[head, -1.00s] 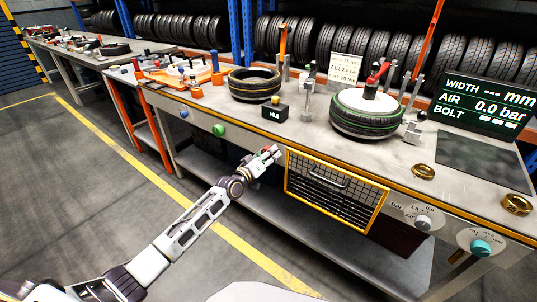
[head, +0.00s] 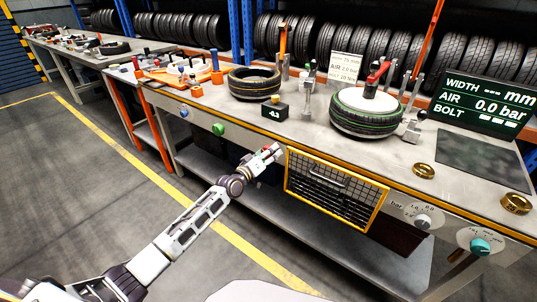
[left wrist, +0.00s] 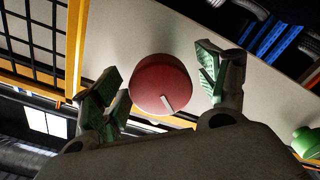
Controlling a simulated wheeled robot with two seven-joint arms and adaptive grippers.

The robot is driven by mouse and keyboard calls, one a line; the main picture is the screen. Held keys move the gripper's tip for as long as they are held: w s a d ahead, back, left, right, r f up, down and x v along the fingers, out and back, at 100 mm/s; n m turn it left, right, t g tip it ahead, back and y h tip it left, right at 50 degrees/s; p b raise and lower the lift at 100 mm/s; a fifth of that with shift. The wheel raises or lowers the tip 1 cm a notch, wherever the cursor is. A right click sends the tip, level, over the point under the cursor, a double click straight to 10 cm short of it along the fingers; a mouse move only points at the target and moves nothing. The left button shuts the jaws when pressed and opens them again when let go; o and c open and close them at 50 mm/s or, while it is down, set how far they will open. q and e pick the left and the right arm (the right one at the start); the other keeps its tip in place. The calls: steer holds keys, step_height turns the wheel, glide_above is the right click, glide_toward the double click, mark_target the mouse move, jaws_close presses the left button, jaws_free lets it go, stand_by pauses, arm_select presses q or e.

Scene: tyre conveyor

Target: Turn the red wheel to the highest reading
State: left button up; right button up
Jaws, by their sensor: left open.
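The red wheel (left wrist: 160,83) is a round knob with a white pointer mark on the bench's front panel. In the left wrist view, the mark points down and slightly right. My left gripper (left wrist: 162,88) is open, with one green-padded finger on each side of the wheel. Gaps show between pads and wheel. In the head view my left gripper (head: 272,153) is at the bench front and mostly hides the wheel. A small black readout (head: 274,109) on the bench shows tiny digits, seemingly -0.3. My right gripper is not in view.
A yellow-framed mesh guard (head: 335,190) is just right of my left gripper; its edge shows close by in the wrist view. A green knob (head: 218,129) is to the left. The floor in front is clear.

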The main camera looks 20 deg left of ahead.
arm_select(q)
steer(key=shift+s, duration=0.1)
steer(key=v, duration=1.2)
stand_by(0.8)
stand_by(0.6)
